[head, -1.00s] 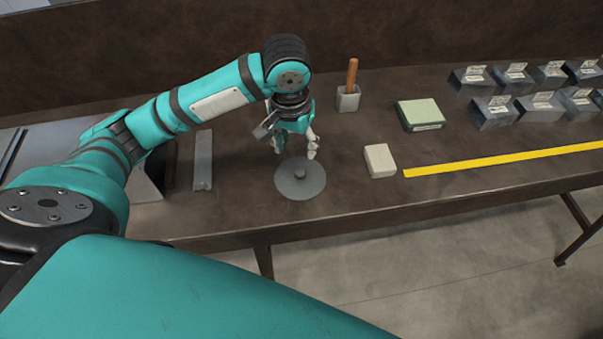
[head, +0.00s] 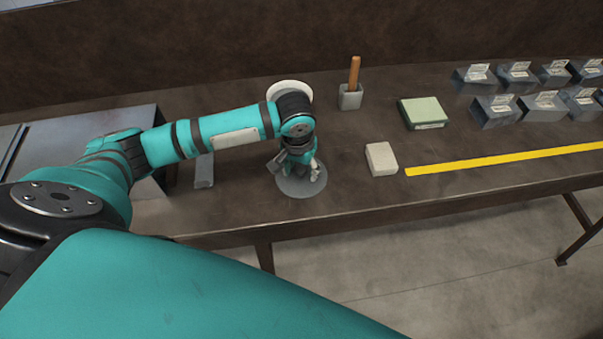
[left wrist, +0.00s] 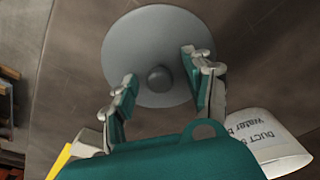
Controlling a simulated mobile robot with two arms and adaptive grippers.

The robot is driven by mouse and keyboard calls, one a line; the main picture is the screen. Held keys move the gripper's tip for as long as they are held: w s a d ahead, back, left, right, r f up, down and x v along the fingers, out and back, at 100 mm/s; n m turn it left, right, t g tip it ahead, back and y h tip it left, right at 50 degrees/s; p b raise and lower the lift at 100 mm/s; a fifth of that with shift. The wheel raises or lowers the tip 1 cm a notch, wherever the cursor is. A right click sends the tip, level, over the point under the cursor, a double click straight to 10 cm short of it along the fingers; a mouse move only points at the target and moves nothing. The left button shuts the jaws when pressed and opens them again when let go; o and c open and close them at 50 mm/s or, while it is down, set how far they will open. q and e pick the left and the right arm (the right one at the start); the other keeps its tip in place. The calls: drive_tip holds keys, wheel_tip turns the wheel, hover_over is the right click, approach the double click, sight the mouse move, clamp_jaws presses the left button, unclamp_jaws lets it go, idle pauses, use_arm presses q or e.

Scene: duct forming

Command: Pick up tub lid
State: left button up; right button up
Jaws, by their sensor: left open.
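The tub lid (head: 302,191) is a flat grey disc lying on the brown bench. In the left wrist view the lid (left wrist: 150,35) shows a round knob (left wrist: 158,78) at its middle. My left gripper (head: 299,174) points down over the lid, with its open fingers partly hiding it in the head view. In the left wrist view my left gripper (left wrist: 162,82) has one finger on each side of the knob, apart from it. A white tub (head: 290,89) stands behind my arm, and its printed side (left wrist: 265,140) shows in the left wrist view. My right gripper is not in view.
A pale block (head: 381,158) lies right of the lid, beside a yellow strip (head: 505,158). Several grey duct pieces (head: 540,107) stand at the right.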

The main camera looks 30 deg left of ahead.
use_arm(q)
clamp_jaws()
idle(0.3)
drive_tip(key=shift+r, duration=0.1)
